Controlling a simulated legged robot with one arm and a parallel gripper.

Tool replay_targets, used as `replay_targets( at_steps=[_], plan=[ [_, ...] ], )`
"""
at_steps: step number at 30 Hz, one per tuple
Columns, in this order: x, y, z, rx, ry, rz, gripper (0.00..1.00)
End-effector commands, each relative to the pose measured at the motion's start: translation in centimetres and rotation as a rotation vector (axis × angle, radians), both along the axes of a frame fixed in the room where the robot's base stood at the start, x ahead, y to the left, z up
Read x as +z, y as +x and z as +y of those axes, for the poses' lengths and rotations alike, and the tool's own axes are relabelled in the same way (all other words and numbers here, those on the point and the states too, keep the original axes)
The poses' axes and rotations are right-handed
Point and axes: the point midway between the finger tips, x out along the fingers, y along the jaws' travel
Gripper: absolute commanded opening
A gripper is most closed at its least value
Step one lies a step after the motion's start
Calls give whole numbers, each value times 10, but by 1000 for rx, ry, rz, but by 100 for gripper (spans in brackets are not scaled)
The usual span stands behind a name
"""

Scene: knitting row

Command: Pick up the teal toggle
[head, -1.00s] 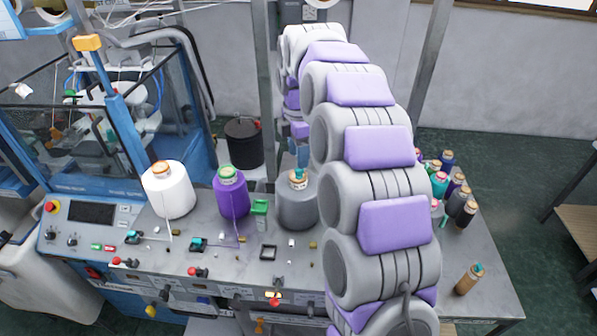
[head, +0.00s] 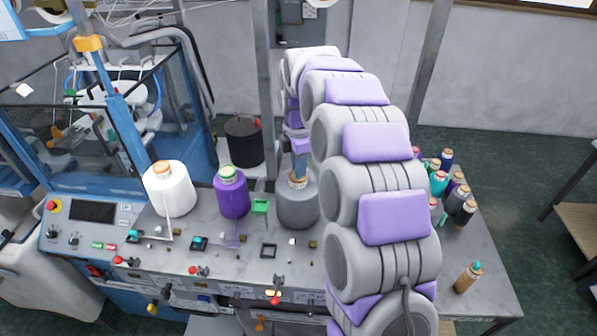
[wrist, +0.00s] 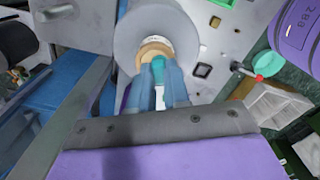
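The small teal toggle (wrist: 158,65) stands at the top of a grey yarn cone (head: 297,205) with a tan tip. In the wrist view it shows between the tips of the blue fingers of my gripper (wrist: 160,78). A pale gap shows between the fingers behind it; firm contact cannot be made out. In the head view my gripper (head: 299,167) is right above the cone and hides the toggle.
Teal-and-black switches (head: 199,244) and red-knobbed levers line the panel. Several small bobbins (head: 455,188) stand right of my arm.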

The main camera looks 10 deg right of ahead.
Motion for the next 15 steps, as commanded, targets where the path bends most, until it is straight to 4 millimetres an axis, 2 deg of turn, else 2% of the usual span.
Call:
replay_targets(
  at_steps=[3, 15],
  plan=[
    [0, 0, 0, 0, 0, 0, 0],
    [2, 0, 0, 0, 0, 0, 0]
  ],
)
